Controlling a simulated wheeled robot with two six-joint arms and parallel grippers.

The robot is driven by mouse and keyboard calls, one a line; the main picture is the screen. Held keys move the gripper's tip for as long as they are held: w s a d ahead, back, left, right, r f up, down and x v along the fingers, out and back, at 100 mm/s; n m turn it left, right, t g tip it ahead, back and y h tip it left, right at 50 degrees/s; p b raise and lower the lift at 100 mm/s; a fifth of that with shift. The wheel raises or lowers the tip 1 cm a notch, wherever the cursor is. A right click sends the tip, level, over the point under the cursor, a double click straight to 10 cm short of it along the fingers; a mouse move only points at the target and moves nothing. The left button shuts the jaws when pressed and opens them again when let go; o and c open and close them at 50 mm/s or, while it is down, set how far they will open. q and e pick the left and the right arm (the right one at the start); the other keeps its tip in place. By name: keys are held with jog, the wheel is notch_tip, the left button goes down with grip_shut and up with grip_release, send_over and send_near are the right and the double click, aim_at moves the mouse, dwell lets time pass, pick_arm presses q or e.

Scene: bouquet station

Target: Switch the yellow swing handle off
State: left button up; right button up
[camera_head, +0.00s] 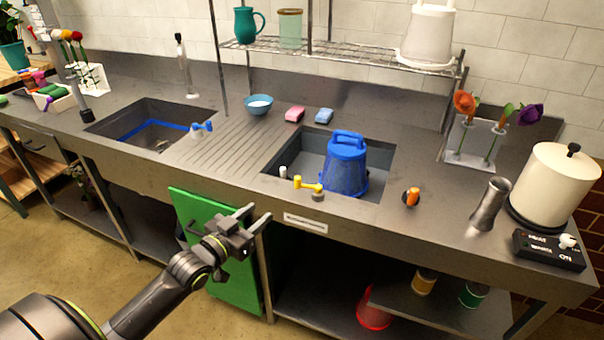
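The yellow swing handle (306,185) sits on a small grey base at the front edge of the right sink. It points to the left, toward a small white knob. My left gripper (257,217) is in front of the counter, below and to the left of the yellow handle, apart from it. Its two fingers are spread with nothing between them. My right gripper is not in view.
A blue bucket (345,165) stands in the right sink, close behind the yellow handle. A blue handle (203,127) is by the left sink. An orange-topped knob (411,196) is to the right. A green door (217,250) hangs open below the counter near my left arm.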

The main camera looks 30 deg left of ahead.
aim_at(295, 180)
pick_arm(q)
jog(key=shift+h, duration=0.3)
jog(key=w+d+b, duration=0.1)
jog(key=w, duration=0.4)
jog(key=w+d+r+b, duration=0.1)
jog(key=w, duration=0.5)
jog(key=w+d+b, duration=0.1)
jog(key=w, duration=0.5)
jog(key=shift+w+d+r, duration=0.1)
jog(key=shift+d+r, duration=0.1)
jog(key=shift+r, duration=0.15)
jog(key=shift+c, duration=0.2)
